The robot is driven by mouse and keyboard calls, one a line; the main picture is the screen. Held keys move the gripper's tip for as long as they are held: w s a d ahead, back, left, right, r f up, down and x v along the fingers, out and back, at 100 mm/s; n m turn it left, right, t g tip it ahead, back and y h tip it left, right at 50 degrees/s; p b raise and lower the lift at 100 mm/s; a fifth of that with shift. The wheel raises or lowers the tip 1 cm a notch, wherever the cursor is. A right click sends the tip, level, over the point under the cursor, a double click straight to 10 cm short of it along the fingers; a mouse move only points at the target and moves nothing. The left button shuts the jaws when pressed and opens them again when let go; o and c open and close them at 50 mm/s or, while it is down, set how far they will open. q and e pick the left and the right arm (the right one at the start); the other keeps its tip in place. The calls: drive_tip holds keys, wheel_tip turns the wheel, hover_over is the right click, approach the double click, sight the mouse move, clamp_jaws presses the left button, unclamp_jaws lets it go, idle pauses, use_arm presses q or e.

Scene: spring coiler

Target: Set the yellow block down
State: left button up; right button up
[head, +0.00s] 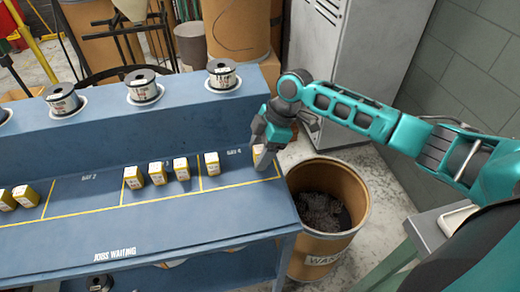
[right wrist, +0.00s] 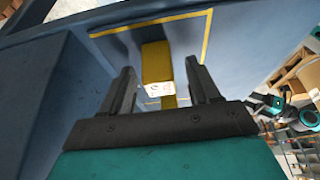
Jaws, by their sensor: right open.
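The yellow block (right wrist: 156,62), with a white printed label end, stands between the fingers of my right gripper (right wrist: 160,66) in the right wrist view. The fingers are apart, with a gap on each side of the block. In the head view my right gripper (head: 261,150) points down at the right end of the blue bench shelf (head: 237,190), inside the last yellow-lined bay. It partly hides the block there. The block appears to rest on the shelf. My left gripper is not in view.
Several similar yellow blocks (head: 211,163) stand in the bays to the left. Wire spools (head: 223,74) sit on the raised ledge behind. A brown waste bin (head: 355,215) stands just off the bench's right end. The shelf front is clear.

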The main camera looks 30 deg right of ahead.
drive_tip(key=p+v, duration=0.1)
drive_tip(key=v, duration=1.1)
drive_tip(key=shift+r, duration=0.2)
drive_tip(key=shift+f, duration=0.1)
